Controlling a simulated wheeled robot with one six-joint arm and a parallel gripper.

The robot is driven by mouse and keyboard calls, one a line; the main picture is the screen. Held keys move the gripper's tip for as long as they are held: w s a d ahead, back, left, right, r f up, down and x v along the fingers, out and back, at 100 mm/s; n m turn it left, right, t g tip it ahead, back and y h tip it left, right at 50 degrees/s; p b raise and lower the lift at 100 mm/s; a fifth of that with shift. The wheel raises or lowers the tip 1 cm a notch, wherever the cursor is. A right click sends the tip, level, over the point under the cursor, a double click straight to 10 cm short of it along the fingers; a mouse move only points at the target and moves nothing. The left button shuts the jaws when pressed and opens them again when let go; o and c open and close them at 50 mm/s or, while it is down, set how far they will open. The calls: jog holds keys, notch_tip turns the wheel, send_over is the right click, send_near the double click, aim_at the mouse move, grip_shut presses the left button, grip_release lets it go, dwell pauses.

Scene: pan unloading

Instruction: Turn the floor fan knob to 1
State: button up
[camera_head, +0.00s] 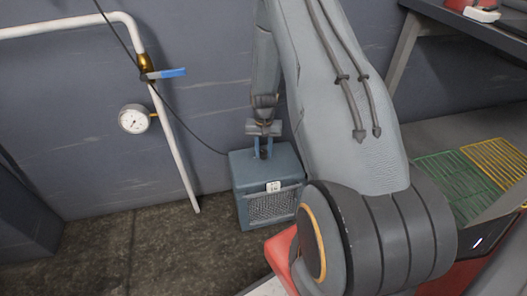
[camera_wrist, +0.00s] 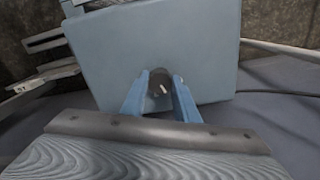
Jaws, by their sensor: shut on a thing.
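The floor fan (camera_head: 268,190) is a blue-grey box with a front grille, standing on the floor against the wall in the head view. A small white label sits on its upper front edge. In the wrist view its flat top (camera_wrist: 160,40) fills the upper middle. The dark knob (camera_wrist: 160,86) with a light pointer mark stands on this top, near the edge closest to the camera. My gripper (camera_wrist: 161,84) comes down on the knob, with a blue finger on each side, shut on it. In the head view my gripper (camera_head: 263,148) hides most of the knob. The knob's numbers cannot be read.
A white pipe (camera_head: 175,150) with a blue-handled valve (camera_head: 163,73) and a round gauge (camera_head: 134,119) runs down the wall left of the fan. A black cable passes behind. Green (camera_head: 458,184) and yellow (camera_head: 497,160) racks lie at the right. Floor left of the fan is clear.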

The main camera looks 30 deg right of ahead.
aim_at(264, 153)
jog(key=o, duration=1.1)
jog(key=shift+c, duration=0.2)
notch_tip(264, 153, up, 8)
jog(key=shift+f+p, duration=0.2)
jog(key=shift+p, duration=0.55)
jog(key=shift+r, duration=0.1)
